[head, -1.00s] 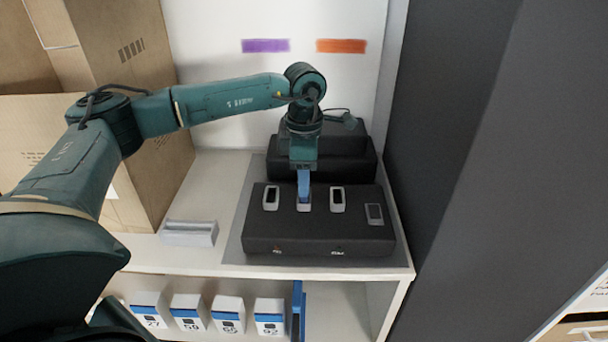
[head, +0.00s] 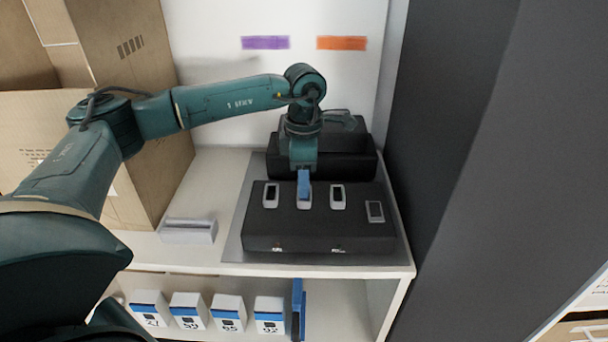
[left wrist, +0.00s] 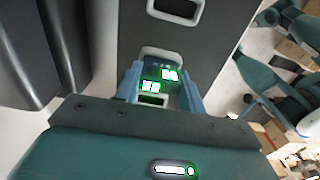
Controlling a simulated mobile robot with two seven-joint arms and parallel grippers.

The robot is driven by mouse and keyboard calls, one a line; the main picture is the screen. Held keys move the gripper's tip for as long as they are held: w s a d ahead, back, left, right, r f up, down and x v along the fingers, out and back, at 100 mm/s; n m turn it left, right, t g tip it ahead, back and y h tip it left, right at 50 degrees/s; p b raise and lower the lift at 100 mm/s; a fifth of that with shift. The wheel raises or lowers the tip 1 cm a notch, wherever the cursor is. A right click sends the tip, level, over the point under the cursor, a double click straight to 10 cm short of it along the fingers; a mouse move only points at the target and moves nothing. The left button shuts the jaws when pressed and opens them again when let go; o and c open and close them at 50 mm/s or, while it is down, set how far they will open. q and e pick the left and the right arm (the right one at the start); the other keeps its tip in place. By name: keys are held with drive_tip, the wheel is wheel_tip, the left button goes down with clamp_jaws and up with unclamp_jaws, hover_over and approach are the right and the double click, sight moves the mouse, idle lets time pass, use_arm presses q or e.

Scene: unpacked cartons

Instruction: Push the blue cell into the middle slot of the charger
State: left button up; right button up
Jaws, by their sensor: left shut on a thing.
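The black charger (head: 320,228) lies on the upper shelf, with three pale-framed slots in a row and a smaller grey frame at the right. My left gripper (head: 304,174) points down over the middle slot (head: 304,204). It is shut on the blue cell (head: 304,186), which stands at that slot between my gripper and the charger. How deep the cell sits is hidden. My right gripper is not in view.
The left slot (head: 270,195) and right slot (head: 337,196) flank it closely. Black boxes (head: 335,163) stand behind the charger. A grey block (head: 188,231) lies to its left. Cartons (head: 125,50) stand at the left, a dark wall (head: 450,130) at the right. Numbered white boxes (head: 229,312) stand below.

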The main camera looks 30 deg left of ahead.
use_arm(q)
drive_tip(key=shift+f, duration=0.2)
drive_tip(key=o, duration=1.3)
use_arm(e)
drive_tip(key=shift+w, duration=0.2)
use_arm(q)
wheel_tip(320, 180, up, 13)
drive_tip(key=shift+r+b, duration=0.15)
drive_tip(key=shift+b, duration=0.5)
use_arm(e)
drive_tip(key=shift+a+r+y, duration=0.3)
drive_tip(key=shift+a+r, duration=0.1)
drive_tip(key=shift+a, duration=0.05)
